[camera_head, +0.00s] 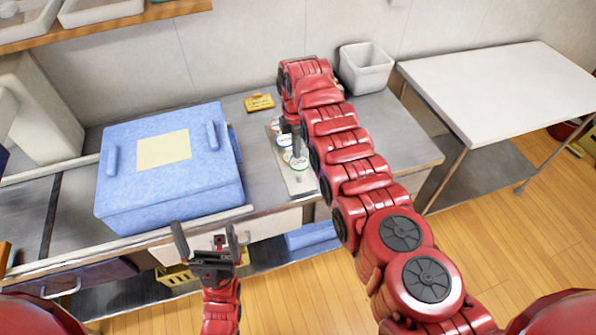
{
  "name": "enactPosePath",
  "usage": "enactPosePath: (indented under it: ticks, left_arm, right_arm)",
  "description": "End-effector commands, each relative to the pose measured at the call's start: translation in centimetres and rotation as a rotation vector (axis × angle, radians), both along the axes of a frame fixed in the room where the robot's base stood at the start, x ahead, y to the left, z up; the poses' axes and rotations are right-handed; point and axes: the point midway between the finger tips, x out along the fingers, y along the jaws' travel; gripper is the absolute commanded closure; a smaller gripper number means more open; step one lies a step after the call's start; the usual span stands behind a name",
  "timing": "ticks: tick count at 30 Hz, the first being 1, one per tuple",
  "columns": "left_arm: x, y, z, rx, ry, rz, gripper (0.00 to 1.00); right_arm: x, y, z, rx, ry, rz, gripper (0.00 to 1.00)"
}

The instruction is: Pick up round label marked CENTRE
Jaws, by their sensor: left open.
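Several small round labels lie on a pale tray (301,185) on the counter. One whitish label with a green edge (298,163) is near the tray's middle, and another (284,140) lies farther back. Their lettering is too small to read, so I cannot tell which is marked CENTRE. My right arm reaches over the tray from the right, and my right gripper (290,125) points down at the far labels. Its fingers are small and partly hidden by the arm. My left gripper (207,232) is open and empty in front of the counter, away from the labels.
A blue lidded box (170,195) with a yellow sheet (164,149) stands left of the tray. A yellow sign (259,103) and a white bin (366,70) are at the back. A white table (505,90) stands right. A yellow crate (178,276) is below the counter.

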Motion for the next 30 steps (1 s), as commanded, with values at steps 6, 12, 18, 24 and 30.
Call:
enactPosePath:
  ticks: [6,12,18,24,30]
  left_arm:
    - [0.0,0.0,0.2,0.0,0.0,0.0,0.0]
    - [0.0,0.0,0.2,0.0,0.0,0.0,0.0]
    - [0.0,0.0,0.3,0.0,0.0,0.0,0.0]
    - [0.0,0.0,0.1,0.0,0.0,0.0,0.0]
    - [0.0,0.0,0.1,0.0,0.0,0.0,0.0]
  right_arm:
    - [0.0,0.0,0.3,0.0,0.001,0.0,1.0]
    - [0.0,0.0,0.4,0.0,0.0,0.0,1.0]
    - [0.0,-0.1,1.8,0.0,0.0,0.0,1.0]
    - [0.1,-0.1,3.2,0.001,-0.003,-0.001,1.0]
    - [0.0,0.0,3.3,0.0,0.0,0.0,1.0]
